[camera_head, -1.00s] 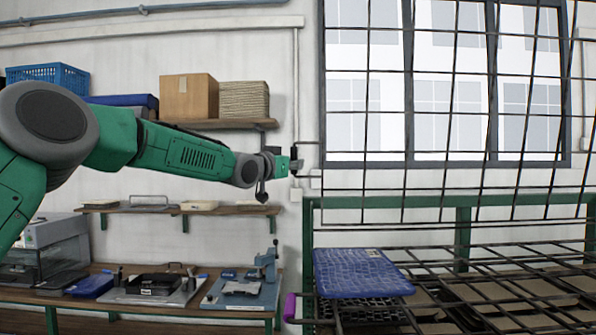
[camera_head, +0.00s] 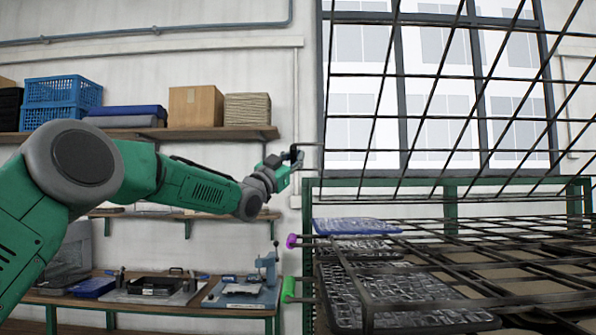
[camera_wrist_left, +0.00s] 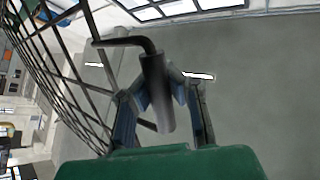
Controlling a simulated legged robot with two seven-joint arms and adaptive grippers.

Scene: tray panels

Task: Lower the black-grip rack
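The black-grip rack (camera_head: 440,75) is a dark wire grid, raised and leaning in front of the window in the head view. Its bars also show at the left of the left wrist view (camera_wrist_left: 62,85). Its black grip (camera_wrist_left: 157,92) sits on a bent rod between the fingers of my left gripper (camera_head: 291,160). The fingers close in on both sides of the grip and appear to clasp it. My right gripper is in neither view.
Below the raised rack, lower racks with a purple grip (camera_head: 291,241) and a green grip (camera_head: 288,289) lie flat. A blue panel (camera_head: 355,226) and a dark patterned panel (camera_head: 400,297) lie among them. A workbench (camera_head: 225,300) and shelf (camera_head: 205,133) stand left.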

